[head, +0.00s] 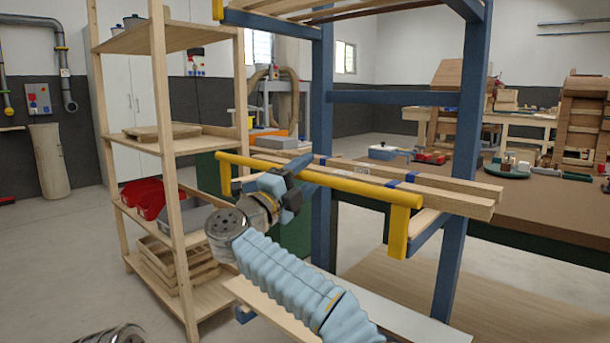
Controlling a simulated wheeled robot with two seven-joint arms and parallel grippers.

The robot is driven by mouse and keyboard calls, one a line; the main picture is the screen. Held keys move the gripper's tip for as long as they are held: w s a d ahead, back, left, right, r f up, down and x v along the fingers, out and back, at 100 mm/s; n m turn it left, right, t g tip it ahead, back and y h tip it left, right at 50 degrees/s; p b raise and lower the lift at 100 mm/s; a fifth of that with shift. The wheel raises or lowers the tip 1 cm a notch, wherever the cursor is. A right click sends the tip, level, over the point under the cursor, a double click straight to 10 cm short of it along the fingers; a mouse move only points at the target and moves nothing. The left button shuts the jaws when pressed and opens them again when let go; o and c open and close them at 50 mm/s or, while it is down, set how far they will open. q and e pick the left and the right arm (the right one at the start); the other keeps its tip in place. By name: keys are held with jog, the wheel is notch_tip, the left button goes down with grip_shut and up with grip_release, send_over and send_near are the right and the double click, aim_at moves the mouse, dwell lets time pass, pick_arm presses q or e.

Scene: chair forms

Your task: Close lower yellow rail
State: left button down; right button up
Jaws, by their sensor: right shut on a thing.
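The lower yellow rail (345,184) runs slantwise across the middle of the head view, in front of a blue frame (320,130). Its yellow end pieces hang down at the left and at the right. My right gripper (288,182) is shut on the rail, left of its middle, and hides a short part of it. Long wooden slats (450,200) with blue bands lie just behind the rail, level with it. I cannot tell whether the rail touches them. My left gripper is not in view.
A wooden shelf unit (165,90) with red bins (148,197) stands close on the left. A brown-topped workbench (540,215) with small items fills the right. A pale board (400,322) lies low under my right arm. Open floor (60,260) shows at left.

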jog(key=shift+a, duration=0.15)
dwell(0.3)
jog(key=shift+s+a, duration=0.1)
